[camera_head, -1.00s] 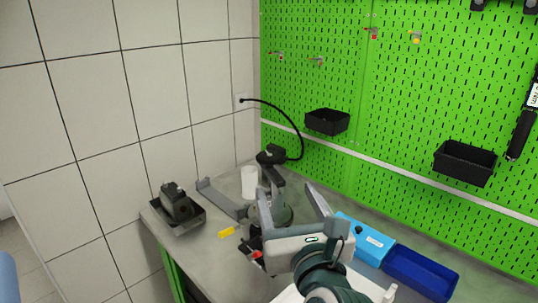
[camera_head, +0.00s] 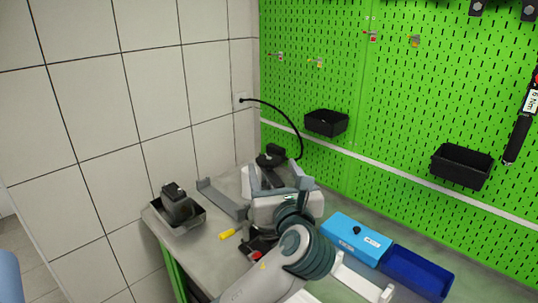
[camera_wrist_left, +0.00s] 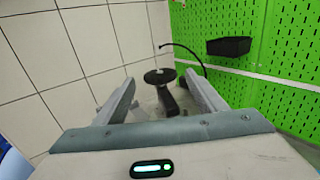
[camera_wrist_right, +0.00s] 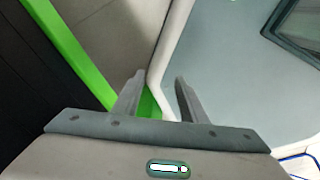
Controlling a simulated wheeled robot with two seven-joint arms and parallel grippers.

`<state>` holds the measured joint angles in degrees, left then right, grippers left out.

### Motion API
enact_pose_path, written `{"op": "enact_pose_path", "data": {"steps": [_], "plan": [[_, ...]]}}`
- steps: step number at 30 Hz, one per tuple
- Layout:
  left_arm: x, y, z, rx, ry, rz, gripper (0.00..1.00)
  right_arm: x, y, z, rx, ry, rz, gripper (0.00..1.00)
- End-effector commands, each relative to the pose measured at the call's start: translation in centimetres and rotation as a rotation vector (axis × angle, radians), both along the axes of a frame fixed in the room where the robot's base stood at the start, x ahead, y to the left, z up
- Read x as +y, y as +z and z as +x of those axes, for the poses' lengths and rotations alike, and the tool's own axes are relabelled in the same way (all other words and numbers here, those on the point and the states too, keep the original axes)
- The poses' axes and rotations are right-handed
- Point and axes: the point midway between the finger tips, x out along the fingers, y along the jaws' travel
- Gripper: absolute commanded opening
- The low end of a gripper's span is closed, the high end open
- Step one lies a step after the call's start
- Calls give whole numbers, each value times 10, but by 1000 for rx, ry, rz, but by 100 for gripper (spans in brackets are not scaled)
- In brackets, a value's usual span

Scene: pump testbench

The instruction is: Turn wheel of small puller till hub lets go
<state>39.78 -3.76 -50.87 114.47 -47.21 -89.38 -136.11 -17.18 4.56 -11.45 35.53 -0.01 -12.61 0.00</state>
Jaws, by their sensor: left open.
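The small puller's black wheel (camera_head: 271,157) stands on a dark shaft at the back of the bench, by the wall corner. In the left wrist view the round wheel (camera_wrist_left: 160,76) shows beyond the fingertips, centred between them, with a dark part running down from it. My left gripper (camera_head: 274,170) is open, its fingers pointing at the wheel from the front; I see no contact. Its body hides the puller's lower part and the hub. My right gripper (camera_wrist_right: 158,80) is open and empty, seen only in the right wrist view, away from the puller.
A black cable loops behind the wheel. A grey tray with a dark part (camera_head: 179,207) stands left, and a yellow piece (camera_head: 228,233) lies near it. A blue case (camera_head: 357,240) and a dark blue bin (camera_head: 417,274) stand right. The green pegboard (camera_head: 400,110) closes the back.

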Motion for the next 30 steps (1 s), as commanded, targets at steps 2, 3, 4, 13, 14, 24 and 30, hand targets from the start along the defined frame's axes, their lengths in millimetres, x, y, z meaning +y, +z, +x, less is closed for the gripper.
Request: {"op": "enact_pose_path", "data": {"steps": [2, 3, 4, 13, 14, 24, 30], "plan": [[4, 3, 15, 0, 4, 4, 65, 0, 6, 0, 0, 0, 0, 39], [5, 2, 21, 0, 3, 3, 65, -1, 8, 0, 0, 0, -1, 39], [6, 2, 26, 1, 3, 3, 65, -1, 9, 0, 0, 0, -1, 39], [11, 1, 54, 0, 2, 2, 65, -1, 15, 0, 0, 0, -1, 39], [11, 0, 55, 0, 1, 2, 65, -1, 15, 0, 0, 0, -1, 39], [12, 0, 57, -1, 1, 1, 65, -1, 15, 0, 0, 1, -1, 39], [12, 0, 57, 0, 1, 1, 23, -1, 15, 0, 0, 1, -1, 39]]}}
